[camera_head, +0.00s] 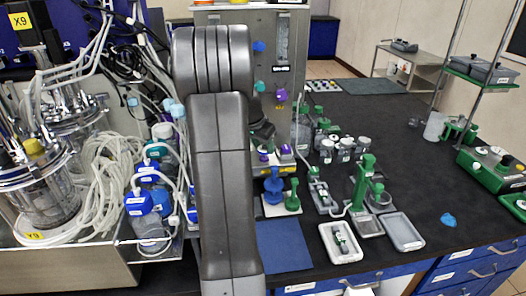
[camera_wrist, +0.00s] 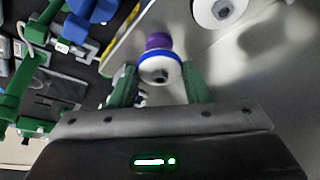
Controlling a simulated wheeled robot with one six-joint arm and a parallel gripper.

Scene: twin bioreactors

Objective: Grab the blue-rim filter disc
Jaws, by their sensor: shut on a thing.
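The blue-rim filter disc (camera_wrist: 158,67) shows in the wrist view as a white round piece with a blue rim, a small dark port facing the camera and a purple part behind it. My gripper (camera_wrist: 160,72) has its two green fingers on either side of the disc and is shut on it. The disc is close to a grey panel surface; I cannot tell whether it still touches anything behind.
Another white disc (camera_wrist: 220,9) is at upper right in the wrist view. In the head view, a blue and a green fitting stand on a white base (camera_head: 282,209) beside my arm. Bottles and tubing crowd the left. A blue mat (camera_head: 284,246) and dark bench (camera_head: 410,150) have free room.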

